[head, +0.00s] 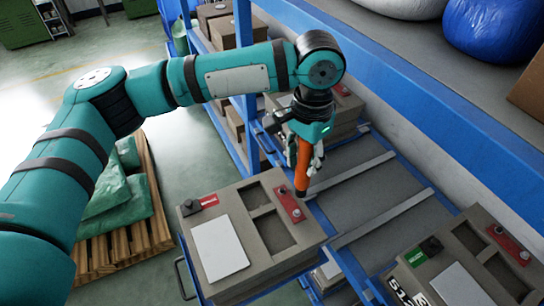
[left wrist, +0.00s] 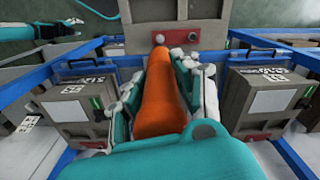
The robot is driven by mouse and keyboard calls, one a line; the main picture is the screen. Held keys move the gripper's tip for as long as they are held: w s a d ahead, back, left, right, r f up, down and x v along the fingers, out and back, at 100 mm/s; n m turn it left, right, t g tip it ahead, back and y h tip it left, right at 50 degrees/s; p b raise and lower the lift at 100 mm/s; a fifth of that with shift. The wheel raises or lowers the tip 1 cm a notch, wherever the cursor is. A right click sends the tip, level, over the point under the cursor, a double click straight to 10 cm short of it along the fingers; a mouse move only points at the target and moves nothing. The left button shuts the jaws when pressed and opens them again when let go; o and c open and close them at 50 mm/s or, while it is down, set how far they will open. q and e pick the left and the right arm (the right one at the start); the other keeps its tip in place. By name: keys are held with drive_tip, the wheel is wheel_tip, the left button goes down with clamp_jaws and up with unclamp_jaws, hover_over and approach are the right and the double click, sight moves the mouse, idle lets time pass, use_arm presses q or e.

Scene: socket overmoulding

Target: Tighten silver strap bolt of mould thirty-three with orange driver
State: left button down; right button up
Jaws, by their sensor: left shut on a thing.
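My left gripper (head: 307,150) is shut on the orange driver (head: 302,172) and holds it roughly upright, tip down. In the left wrist view the driver (left wrist: 162,100) lies between the white fingers. A grey-brown mould (head: 215,278) stands below it, with a red strap (head: 288,202) on its top at the right. The driver's tip is over or close to this strap; contact cannot be told. I cannot read this mould's number.
Another mould (head: 450,282) with a red strap (head: 508,244) stands at the lower right. More moulds sit behind the gripper. Blue rack beams (head: 440,110) run along the right. A pallet (head: 150,225) with green bags is on the floor at left.

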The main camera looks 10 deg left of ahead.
sight(301, 180)
use_arm(q)
drive_tip(key=shift+a+r, duration=0.15)
drive_tip(key=shift+a, duration=0.1)
drive_tip(key=shift+d+r+p, duration=0.1)
drive_tip(key=shift+d+p, duration=0.05)
drive_tip(key=shift+p, duration=0.3)
drive_tip(key=shift+s+f, duration=0.1)
drive_tip(key=shift+f, duration=0.8)
drive_tip(key=shift+f+b, duration=0.4)
drive_tip(key=shift+f, duration=2.45)
use_arm(e)
drive_tip(key=a, duration=0.2)
drive_tip(key=shift+s+a, duration=0.35)
drive_tip(key=shift+a, duration=0.05)
drive_tip(key=shift+d, duration=0.35)
drive_tip(key=shift+r, duration=0.1)
use_arm(q)
drive_tip(key=shift+p, duration=0.45)
use_arm(e)
drive_tip(key=shift+r, duration=0.5)
